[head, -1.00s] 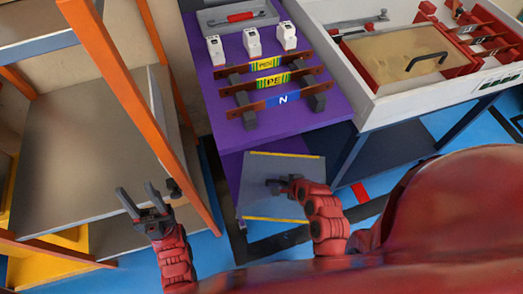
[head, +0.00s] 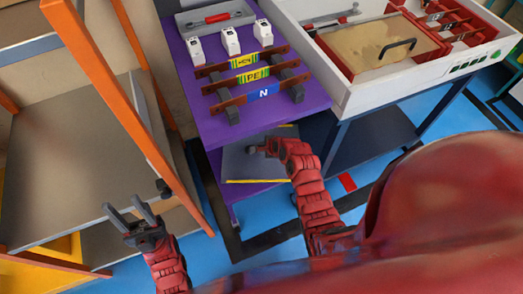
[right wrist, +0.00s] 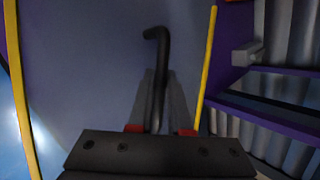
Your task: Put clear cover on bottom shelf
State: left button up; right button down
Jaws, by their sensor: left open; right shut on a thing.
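The clear cover (head: 240,166) is a see-through panel with yellow edge strips and a black handle (right wrist: 158,60). The cover is just below the front edge of the purple tabletop (head: 243,130), over the lower purple shelf (head: 214,168). Its far part goes behind the tabletop edge. I cannot tell whether it touches the shelf. My left gripper (head: 131,213) is open and empty, near the grey and orange rack.
Busbars (head: 245,78) and white blocks (head: 231,41) stand on the purple tabletop. A white bench (head: 345,92) with a sand-coloured panel (head: 382,40) is at right. The orange rack post (head: 115,105) stands at left, close to my left gripper.

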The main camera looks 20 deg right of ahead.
jog(key=shift+w+r, duration=0.1)
jog(key=shift+w, duration=0.25)
jog(key=shift+s+d+f+b, duration=0.1)
jog(key=shift+f+b, duration=0.3)
jog(key=shift+f, duration=1.45)
jog(key=c, duration=0.8)
grip_release()
jog(key=shift+f, duration=0.1)
jog(key=shift+c, duration=0.2)
jog(key=shift+s+r, duration=0.15)
jog(key=shift+r, duration=0.4)
jog(key=p+v, duration=0.1)
jog(key=v, duration=1)
jog(key=shift+s, duration=0.15)
